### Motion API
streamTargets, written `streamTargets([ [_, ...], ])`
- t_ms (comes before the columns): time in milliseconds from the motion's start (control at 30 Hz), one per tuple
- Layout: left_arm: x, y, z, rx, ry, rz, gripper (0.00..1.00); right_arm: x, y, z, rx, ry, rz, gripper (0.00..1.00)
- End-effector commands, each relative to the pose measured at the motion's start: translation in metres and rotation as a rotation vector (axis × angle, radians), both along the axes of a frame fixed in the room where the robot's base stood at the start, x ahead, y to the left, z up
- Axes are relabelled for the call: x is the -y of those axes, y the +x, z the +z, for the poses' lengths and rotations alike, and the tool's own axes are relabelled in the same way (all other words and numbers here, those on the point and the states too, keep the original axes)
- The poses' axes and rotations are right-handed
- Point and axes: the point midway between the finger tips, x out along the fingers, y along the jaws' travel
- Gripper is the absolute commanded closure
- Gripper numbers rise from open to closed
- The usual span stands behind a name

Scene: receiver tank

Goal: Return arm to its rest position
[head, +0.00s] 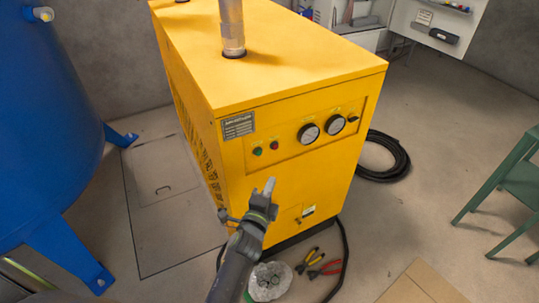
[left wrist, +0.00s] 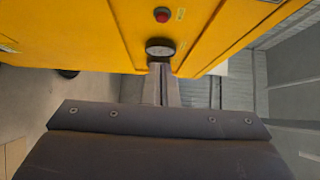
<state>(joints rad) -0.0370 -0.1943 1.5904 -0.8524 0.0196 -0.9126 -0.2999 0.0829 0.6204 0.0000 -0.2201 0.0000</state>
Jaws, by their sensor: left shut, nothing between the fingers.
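My left gripper (head: 269,187) is in front of the lower front panel of the yellow cabinet (head: 290,85) in the head view. Its fingers are shut together and hold nothing. In the left wrist view the closed fingers (left wrist: 161,84) point at the cabinet's yellow face (left wrist: 90,30), near a dark round fitting (left wrist: 160,47) and a red button (left wrist: 162,15). I cannot tell whether the fingertips touch the cabinet. My left arm reaches up from the bottom of the head view. My right gripper is not in view.
A blue tank (head: 45,120) stands at left. Pliers (head: 325,267) and a clear bag (head: 268,281) lie on the floor by the cabinet's base. A black hose coil (head: 385,160) lies at right, near a green frame (head: 505,190). Open floor (head: 425,205) lies between them.

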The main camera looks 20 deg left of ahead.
Motion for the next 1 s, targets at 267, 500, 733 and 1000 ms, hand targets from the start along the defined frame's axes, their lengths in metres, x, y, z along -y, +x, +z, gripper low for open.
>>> streamTargets([
  [267,-0.003,-0.005,-0.021,-0.046,-0.042,0.002,1.00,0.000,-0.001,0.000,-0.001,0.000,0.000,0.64],
  [500,-0.025,-0.059,-0.161,-0.360,-0.362,0.084,1.00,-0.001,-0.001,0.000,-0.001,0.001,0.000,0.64],
  [733,-0.060,-0.168,-0.297,-0.682,-0.711,0.325,1.00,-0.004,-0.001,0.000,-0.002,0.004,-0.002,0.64],
  [1000,-0.106,-0.337,-0.402,-0.951,-1.038,0.766,1.00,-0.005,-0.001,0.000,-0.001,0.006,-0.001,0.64],
])
